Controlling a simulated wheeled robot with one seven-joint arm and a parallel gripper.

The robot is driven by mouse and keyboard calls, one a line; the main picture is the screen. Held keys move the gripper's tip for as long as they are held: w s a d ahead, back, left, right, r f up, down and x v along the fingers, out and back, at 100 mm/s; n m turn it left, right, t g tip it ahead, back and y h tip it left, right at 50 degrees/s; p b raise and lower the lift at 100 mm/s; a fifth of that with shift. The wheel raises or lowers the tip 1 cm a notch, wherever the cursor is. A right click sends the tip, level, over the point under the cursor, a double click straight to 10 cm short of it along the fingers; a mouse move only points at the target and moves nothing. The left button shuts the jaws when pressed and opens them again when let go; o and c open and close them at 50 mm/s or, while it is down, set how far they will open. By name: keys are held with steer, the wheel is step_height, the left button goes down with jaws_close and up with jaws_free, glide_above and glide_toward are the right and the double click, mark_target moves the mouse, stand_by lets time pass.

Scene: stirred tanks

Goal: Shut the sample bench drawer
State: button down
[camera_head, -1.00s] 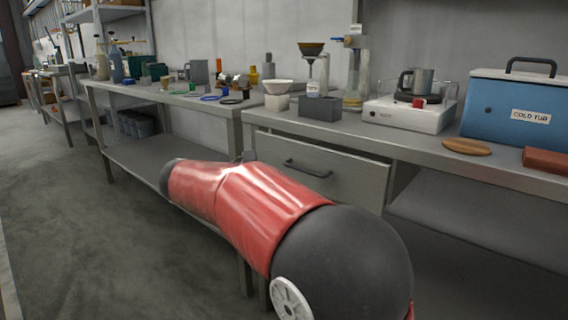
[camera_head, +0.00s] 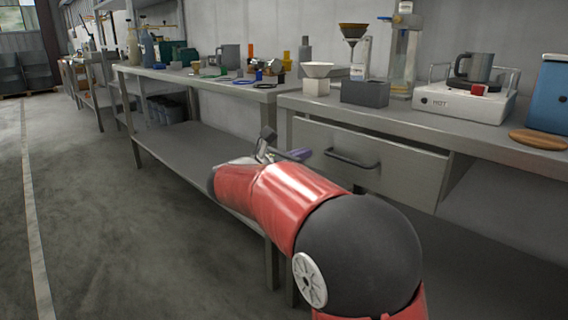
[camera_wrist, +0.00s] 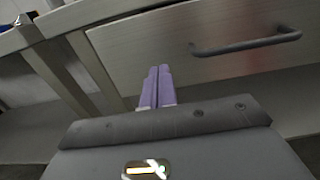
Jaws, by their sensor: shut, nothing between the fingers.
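The sample bench drawer (camera_head: 395,175) has a grey metal front under the right-hand bench. Its front seems to stand out a little from the bench frame, but I cannot tell how far. Its dark bar handle (camera_head: 352,160) shows right of my gripper (camera_head: 300,155). In the wrist view, the drawer front (camera_wrist: 190,38) fills the upper part, with the handle (camera_wrist: 245,46) at upper right. There, my gripper's purple fingers (camera_wrist: 158,72) are together and empty, pointing at the lower left part of the drawer front. I cannot tell whether they touch it.
The bench top (camera_head: 420,122) above holds a grey block (camera_head: 365,93), a white hot plate (camera_head: 462,102) and a wooden disc (camera_head: 538,139). A second bench with a lower shelf (camera_head: 185,147) adjoins at left. The floor (camera_head: 90,220) at left is clear.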

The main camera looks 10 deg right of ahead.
mark_target(317, 147)
steer(key=shift+x, duration=1.35)
steer(key=shift+p+x, duration=0.7)
steer(key=shift+x, duration=1.6)
steer(key=shift+r, duration=0.15)
